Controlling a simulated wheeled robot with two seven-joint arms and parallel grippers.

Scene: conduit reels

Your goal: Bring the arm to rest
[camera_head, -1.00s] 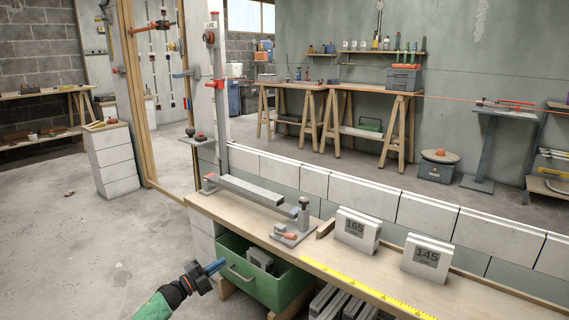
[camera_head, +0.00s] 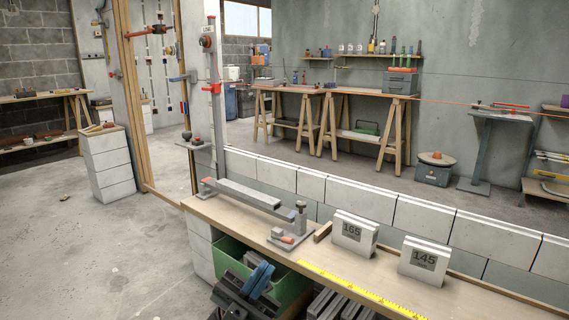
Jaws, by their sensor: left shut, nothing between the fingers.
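My left gripper (camera_head: 264,272) shows at the bottom middle, dark with blue fingers. It is shut and empty. It appears in front of the green bin (camera_head: 292,290) under the workbench (camera_head: 232,212) and hides much of the bin's front and inside. I cannot tell whether it touches the bin. My right gripper is out of view.
On the bench stand a grey clamp fixture (camera_head: 290,238), blocks marked 165 (camera_head: 354,234) and 145 (camera_head: 424,262), and a yellow measuring tape (camera_head: 350,287). Grey slabs (camera_head: 335,304) stand below the bench's front edge. The floor (camera_head: 90,240) at left is mostly clear.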

